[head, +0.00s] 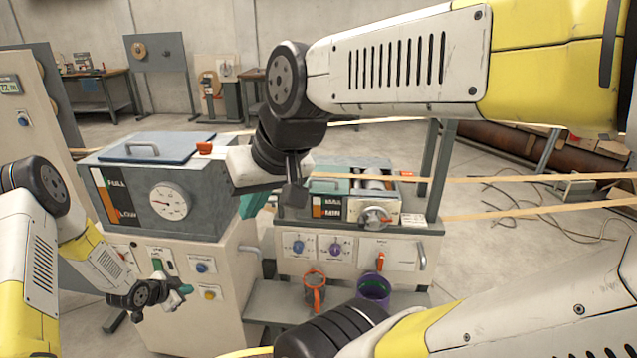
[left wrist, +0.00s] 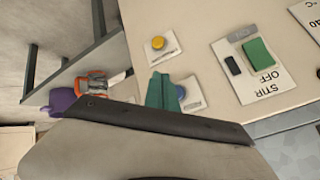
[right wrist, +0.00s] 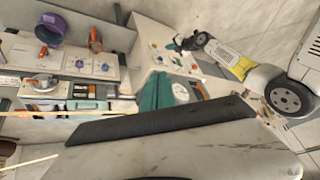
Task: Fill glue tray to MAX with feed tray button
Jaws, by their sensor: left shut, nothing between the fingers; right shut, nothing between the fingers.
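The glue tray (head: 300,214) is a grey box with a roller, a dark MAX and MIN plate and a narrow level strip with orange in it; the exact level is too small to read. A blue button (head: 201,267) on the cream cabinet front has a label I cannot read; a blue button also shows in the left wrist view (left wrist: 180,92), partly behind my fingers. My left gripper (head: 184,289) is shut and empty, its teal fingertips close to that button; contact is unclear. My right gripper (head: 254,207) is shut and empty between the cabinet and the tray.
A yellow button (head: 209,294) sits below the blue one, and a green STIR switch (left wrist: 257,50) is nearby. The cabinet carries a round gauge (head: 168,201) and a FULL/LOW strip. Tan strips run right.

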